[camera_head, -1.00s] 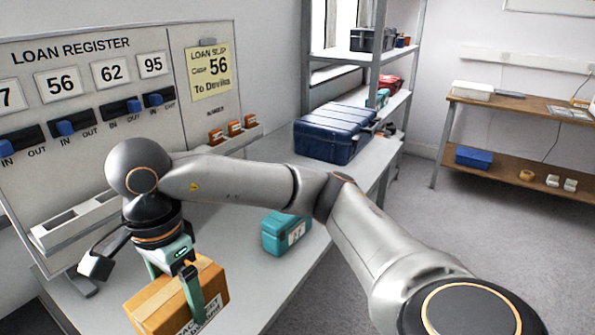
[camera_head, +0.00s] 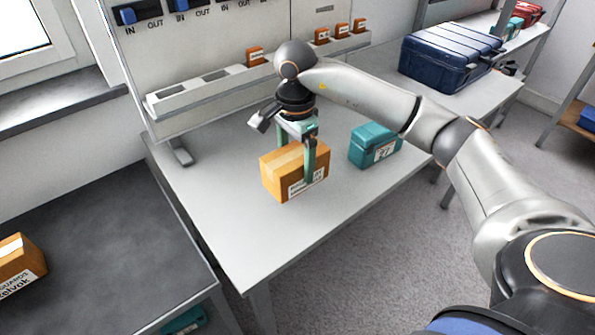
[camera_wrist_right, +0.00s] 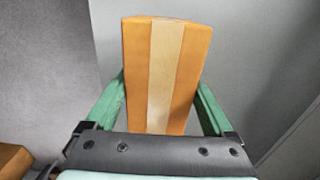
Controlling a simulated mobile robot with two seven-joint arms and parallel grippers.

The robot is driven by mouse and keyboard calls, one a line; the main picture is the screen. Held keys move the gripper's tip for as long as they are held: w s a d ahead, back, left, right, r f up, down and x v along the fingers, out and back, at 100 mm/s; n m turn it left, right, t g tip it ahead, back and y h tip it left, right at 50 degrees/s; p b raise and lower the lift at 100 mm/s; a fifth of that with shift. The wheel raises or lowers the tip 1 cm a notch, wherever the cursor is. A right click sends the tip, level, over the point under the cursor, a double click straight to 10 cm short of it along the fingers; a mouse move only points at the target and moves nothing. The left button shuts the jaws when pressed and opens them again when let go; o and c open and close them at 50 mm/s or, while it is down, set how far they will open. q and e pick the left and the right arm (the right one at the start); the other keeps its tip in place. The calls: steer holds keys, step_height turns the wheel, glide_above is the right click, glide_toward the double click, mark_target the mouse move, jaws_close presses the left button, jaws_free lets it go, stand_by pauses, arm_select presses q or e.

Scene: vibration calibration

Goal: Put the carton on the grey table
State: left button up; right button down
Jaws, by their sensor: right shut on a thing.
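The carton (camera_head: 291,174) is an orange-brown box with pale tape on top and a white label on its front. My right gripper (camera_head: 303,160) is shut on it from above, with green fingers on two opposite sides. The carton is over a light grey-white table (camera_head: 255,240); I cannot tell whether it touches the top. In the right wrist view the carton (camera_wrist_right: 165,75) sits between both fingers (camera_wrist_right: 165,105). A dark grey table (camera_head: 100,260) stands at the left. My left gripper is not in view.
Another labelled carton (camera_head: 18,268) lies on the dark table's left side; the rest of that top looks clear. A teal case (camera_head: 374,146) stands right of the held carton. A blue case (camera_head: 450,55) and a board with a ledge (camera_head: 210,90) are behind.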

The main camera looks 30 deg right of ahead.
steer(key=shift+w+d+f, duration=0.25)
steer(key=shift+w+f, duration=0.1)
steer(key=shift+f, duration=0.1)
steer(key=shift+w+d+f, duration=0.1)
steer(key=shift+d+f, duration=0.05)
steer(key=shift+f, duration=0.8)
steer(key=shift+w+d+f, duration=0.1)
steer(key=shift+f, duration=0.85)
steer(key=shift+f, duration=0.15)
jaws_free()
step_height(320, 180, up, 12)
steer(key=shift+r+p, duration=0.15)
steer(key=shift+p, duration=0.15)
